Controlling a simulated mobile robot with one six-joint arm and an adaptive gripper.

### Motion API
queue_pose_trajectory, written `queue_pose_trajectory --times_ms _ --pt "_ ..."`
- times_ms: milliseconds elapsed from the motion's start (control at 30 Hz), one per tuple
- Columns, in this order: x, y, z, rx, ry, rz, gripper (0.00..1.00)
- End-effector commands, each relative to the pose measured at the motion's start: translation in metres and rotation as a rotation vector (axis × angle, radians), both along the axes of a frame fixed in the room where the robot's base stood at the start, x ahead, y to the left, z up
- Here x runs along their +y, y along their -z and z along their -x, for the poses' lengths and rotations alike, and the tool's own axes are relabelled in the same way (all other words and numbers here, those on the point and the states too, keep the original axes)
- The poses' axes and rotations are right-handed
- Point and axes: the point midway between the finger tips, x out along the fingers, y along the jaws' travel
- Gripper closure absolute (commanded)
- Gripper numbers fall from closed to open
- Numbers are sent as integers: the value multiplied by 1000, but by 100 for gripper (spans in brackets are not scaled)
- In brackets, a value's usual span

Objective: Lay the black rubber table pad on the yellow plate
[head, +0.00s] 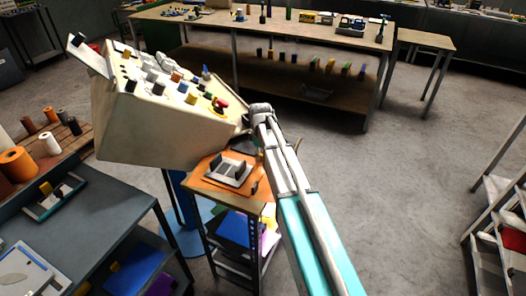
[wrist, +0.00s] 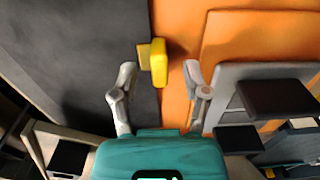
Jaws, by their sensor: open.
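In the wrist view my gripper (wrist: 159,68) is open. A small yellow block (wrist: 158,62) shows between and slightly beyond its fingertips; no grip on it is visible. A broad dark grey-black sheet (wrist: 80,50) fills the left, with the block at its right edge; it may be the rubber pad, but I cannot be sure. An orange plate-like surface (wrist: 255,40) lies to the right. It seems to be the orange top (head: 212,190) of the small stand in the head view. No clearly separate yellow plate shows. My arm hides the gripper in the head view.
A grey tray (head: 225,178) with dark upright pieces sits on the orange top. A cream control console (head: 160,130) with coloured knobs stands close at its left. A blue-grey bench (head: 90,225) is at lower left. Open floor (head: 390,190) lies to the right.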

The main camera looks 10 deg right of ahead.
Motion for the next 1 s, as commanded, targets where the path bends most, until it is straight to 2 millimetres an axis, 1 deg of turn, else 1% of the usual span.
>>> queue_pose_trajectory --times_ms 33,100,700,733,767,900,967,1000 --pt "0 4 0 0 0 0 40" --pt "0 5 0 0 0 0 40" --pt "0 5 0 0 0 0 40" --pt "0 5 0 0 0 0 42" --pt "0 5 0 0 0 0 47" --pt "0 5 0 0 0 0 73" --pt "0 5 0 0 0 0 85" --pt "0 5 0 0 0 0 92"
